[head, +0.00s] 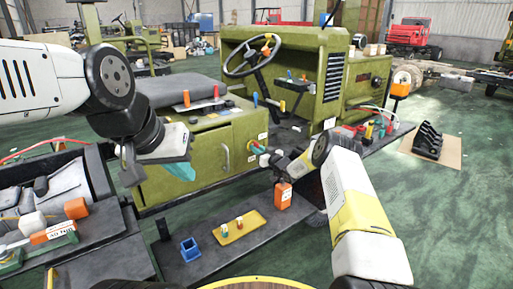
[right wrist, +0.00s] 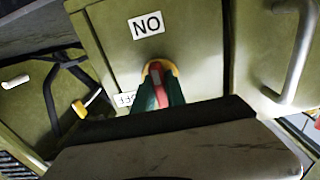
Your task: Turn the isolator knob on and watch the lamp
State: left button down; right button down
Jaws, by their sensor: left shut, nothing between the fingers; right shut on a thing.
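The isolator knob (right wrist: 157,78) is red with a yellow ring behind it, on a green panel. In the right wrist view the green fingers of my right gripper (right wrist: 158,92) are closed around it. An upside-down ON label (right wrist: 146,25) sits above it in that view, and a partly hidden OFF label (right wrist: 125,98) is at its lower left. In the head view my right gripper (head: 262,154) reaches the green cabinet's right side; the knob is mostly hidden there. My left gripper (head: 181,168) is shut and empty before the cabinet. I cannot tell which thing is the lamp.
The green vehicle frame (head: 210,150) has a steering wheel (head: 252,55) and several coloured levers. A low dark ledge holds a yellow tray (head: 239,236), a blue bin (head: 190,248) and an orange box (head: 283,195). A grey metal handle (right wrist: 293,50) stands near my right gripper.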

jog(key=c, duration=1.4)
grip_release()
jog(key=v, duration=0.8)
jog(key=shift+w, duration=0.1)
